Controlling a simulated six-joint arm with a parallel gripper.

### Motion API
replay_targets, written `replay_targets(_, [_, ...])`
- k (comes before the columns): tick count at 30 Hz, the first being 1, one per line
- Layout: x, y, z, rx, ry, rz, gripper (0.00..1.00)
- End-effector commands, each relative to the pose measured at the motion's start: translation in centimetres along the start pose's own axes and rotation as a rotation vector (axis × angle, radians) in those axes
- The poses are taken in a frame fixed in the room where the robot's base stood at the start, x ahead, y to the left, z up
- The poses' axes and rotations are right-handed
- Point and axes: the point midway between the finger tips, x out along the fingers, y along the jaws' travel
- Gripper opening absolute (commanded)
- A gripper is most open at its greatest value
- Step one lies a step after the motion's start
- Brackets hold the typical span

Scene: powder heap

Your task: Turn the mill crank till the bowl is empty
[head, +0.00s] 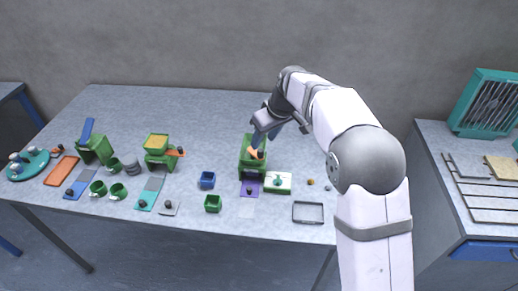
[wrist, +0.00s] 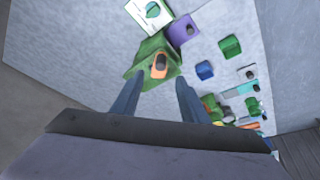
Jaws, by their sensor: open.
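A green mill-like box (head: 246,168) stands right of the table's middle, with an orange crank (head: 254,153) on top. In the wrist view the crank (wrist: 159,66) has a dark knob and lies on the green box (wrist: 145,54), just beyond my fingertips. My gripper (head: 278,134) is open above this box. The inside of this box's bowl is hidden. Another green box (head: 160,161) at left centre has a tan-filled top (head: 156,141) and an orange arm with a dark knob (head: 178,152).
A green box with a blue lever (head: 87,130) stands at the left. The back of the table is clear.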

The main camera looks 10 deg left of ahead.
Motion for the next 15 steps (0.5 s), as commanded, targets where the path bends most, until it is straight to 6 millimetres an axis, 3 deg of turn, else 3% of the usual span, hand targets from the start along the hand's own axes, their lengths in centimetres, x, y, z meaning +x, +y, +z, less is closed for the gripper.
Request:
replay_targets(7, [1.1,0.0,0.0,-0.002,-0.004,-0.002,0.4])
replay_targets(15, [4.6,-0.1,0.1,-0.002,-0.006,-0.002,0.4])
